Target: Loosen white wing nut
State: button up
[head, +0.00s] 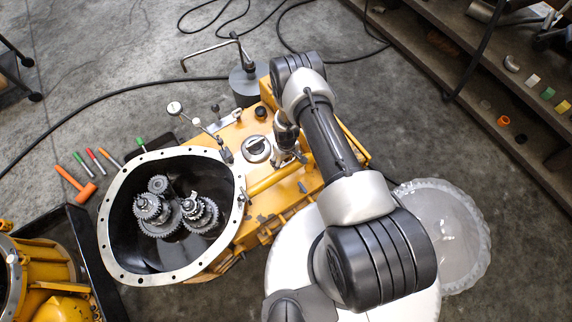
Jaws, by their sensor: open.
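The yellow transmission housing (285,193) lies in the middle of the head view, with its open bell end (104,222) to the left. I cannot make out the white wing nut; it is too small or hidden by my arm. My gripper (297,158) points down over the housing's top, just right of a round grey cap (257,149). It is open and partly hidden by my arm, so its contact with anything below cannot be told.
Gear clusters (160,212) sit inside the bell end. Thin levers (197,123) stand up behind it. Loose hand tools (76,184) lie on the floor at left, near a black tray (95,270). Cables cross the floor; shelves (500,110) stand at right.

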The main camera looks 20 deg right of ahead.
jog(key=shift+f, duration=1)
